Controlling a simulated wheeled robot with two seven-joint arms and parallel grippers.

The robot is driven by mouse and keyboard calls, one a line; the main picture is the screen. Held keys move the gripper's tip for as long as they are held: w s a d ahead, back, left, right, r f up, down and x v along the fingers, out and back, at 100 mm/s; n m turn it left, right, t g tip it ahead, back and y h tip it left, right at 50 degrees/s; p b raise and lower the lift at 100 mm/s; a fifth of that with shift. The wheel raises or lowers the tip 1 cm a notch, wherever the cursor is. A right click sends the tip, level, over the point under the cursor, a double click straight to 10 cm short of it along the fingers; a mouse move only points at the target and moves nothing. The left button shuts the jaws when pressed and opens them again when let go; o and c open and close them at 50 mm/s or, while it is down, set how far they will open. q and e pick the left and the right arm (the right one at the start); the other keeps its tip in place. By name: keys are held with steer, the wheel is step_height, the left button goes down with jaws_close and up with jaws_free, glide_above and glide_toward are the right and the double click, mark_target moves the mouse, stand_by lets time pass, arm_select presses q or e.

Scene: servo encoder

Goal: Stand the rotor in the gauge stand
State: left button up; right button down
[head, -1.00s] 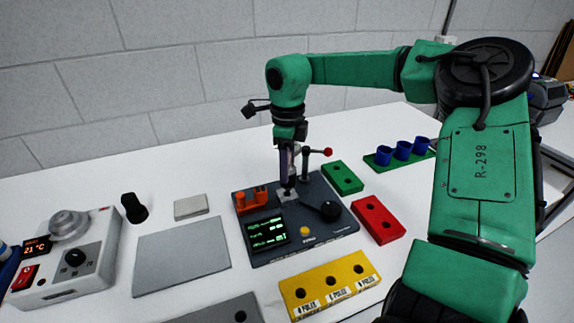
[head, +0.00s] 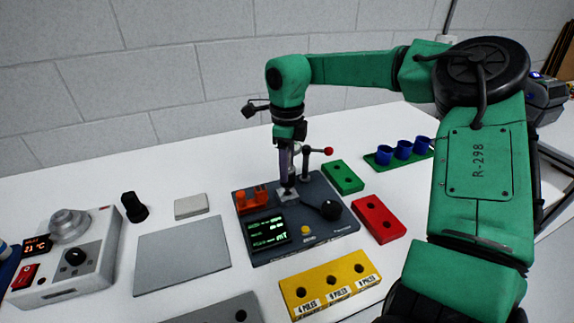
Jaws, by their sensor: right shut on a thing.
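My right gripper (head: 287,178) points straight down over the dark grey gauge stand (head: 318,232) in the middle of the table. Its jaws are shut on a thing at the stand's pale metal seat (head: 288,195). The held thing, taken to be the rotor, is mostly hidden by the fingers, and I cannot tell whether it is fully seated. The stand has a lit green display (head: 268,233), orange blocks (head: 252,198), a black knob (head: 331,210) and a post with a red-tipped lever (head: 328,151). My left gripper is out of view.
A yellow block (head: 330,284) labelled for poles lies in front, a red block (head: 378,219) and green block (head: 342,177) to the right. Blue cups (head: 403,150) stand behind them. A grey mat (head: 182,255) and a white controller box (head: 75,258) are left.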

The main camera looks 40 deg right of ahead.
steer(key=shift+f+b, duration=0.5)
steer(key=shift+f, duration=0.25)
steer(key=shift+f, duration=0.1)
steer(key=shift+f+b, duration=0.6)
steer(key=shift+f, duration=0.1)
jaws_free()
stand_by(0.5)
